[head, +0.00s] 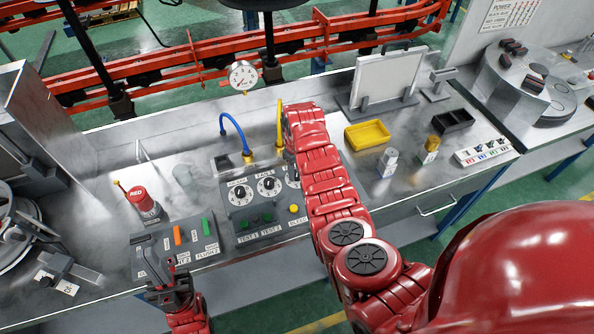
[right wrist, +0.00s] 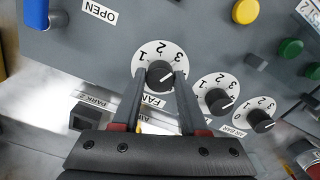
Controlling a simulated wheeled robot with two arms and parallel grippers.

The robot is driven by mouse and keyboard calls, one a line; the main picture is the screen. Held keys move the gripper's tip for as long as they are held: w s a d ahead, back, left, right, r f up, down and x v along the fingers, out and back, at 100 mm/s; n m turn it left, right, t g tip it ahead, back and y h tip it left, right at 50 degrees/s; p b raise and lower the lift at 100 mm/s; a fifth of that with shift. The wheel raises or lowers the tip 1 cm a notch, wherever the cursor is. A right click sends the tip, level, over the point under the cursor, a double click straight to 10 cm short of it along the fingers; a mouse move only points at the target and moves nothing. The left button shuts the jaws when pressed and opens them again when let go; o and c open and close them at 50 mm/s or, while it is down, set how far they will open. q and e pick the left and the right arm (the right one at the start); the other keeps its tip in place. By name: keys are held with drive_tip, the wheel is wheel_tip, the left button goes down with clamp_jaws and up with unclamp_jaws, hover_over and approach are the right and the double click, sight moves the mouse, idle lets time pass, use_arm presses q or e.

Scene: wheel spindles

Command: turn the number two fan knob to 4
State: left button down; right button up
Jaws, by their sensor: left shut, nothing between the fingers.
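The grey control panel (head: 262,215) in the head view carries round white dials with black knobs, among them a left dial (head: 238,193) and a dial beside it (head: 268,187). A further dial is partly behind my right arm. In the right wrist view, my right gripper (right wrist: 160,73) straddles a black knob (right wrist: 157,76) on a white dial whose label reads FAN, its number partly hidden. The fingers stand apart on both sides, with small gaps seeming to show. I cannot tell the knob's setting. My left gripper (head: 172,278) is shut and empty near the left switch box.
Neighbouring dial knobs (right wrist: 219,101) and (right wrist: 262,121) sit close to the right finger in the right wrist view.

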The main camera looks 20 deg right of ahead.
clamp_jaws()
drive_tip(key=shift+f+m+b, duration=0.15)
drive_tip(key=shift+m+b, duration=0.6)
drive_tip(key=shift+m, duration=0.25)
drive_tip(key=m+b, duration=0.2)
drive_tip(key=m, duration=0.1)
drive_tip(key=shift+m+b, duration=1.45)
drive_tip(key=shift+m, duration=0.95)
